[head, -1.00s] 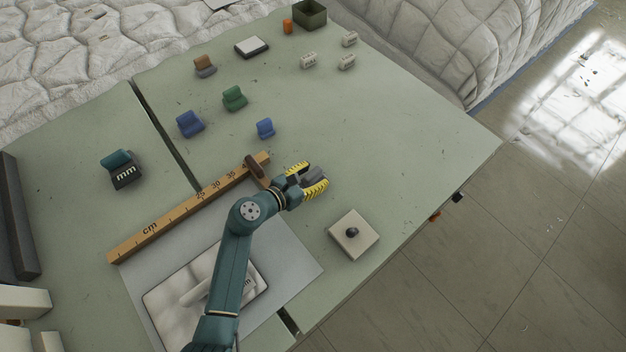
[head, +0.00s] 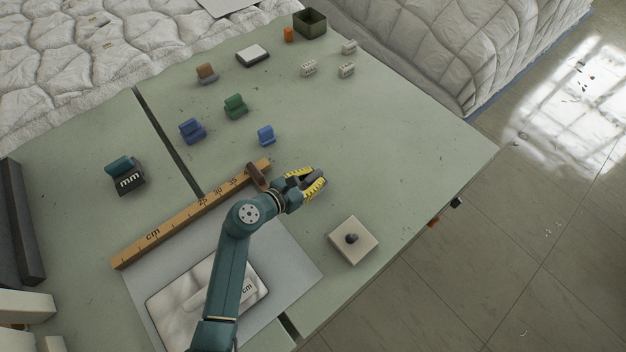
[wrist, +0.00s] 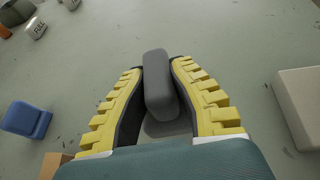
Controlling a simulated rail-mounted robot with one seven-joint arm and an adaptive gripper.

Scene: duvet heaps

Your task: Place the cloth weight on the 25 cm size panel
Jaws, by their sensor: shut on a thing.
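My gripper (head: 312,180) is low over the middle of the green table, its yellow-toothed fingers shut on a grey weight (wrist: 160,88). In the wrist view the weight's upright grey grip sits between the fingers, and part of a flat grey base shows below it. I cannot tell whether the base touches the table. A pale panel (head: 179,301) marked "cm" lies on a light sheet (head: 300,273) at the lower left. My arm crosses over the panel and hides part of it, including any number before "cm".
A wooden cm ruler (head: 180,226) with a brown block (head: 256,176) on it lies left of my gripper. A beige square with a dark knob (head: 353,240) stands to the right. Blue (head: 265,135), green (head: 236,106) and other handled blocks stand farther back.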

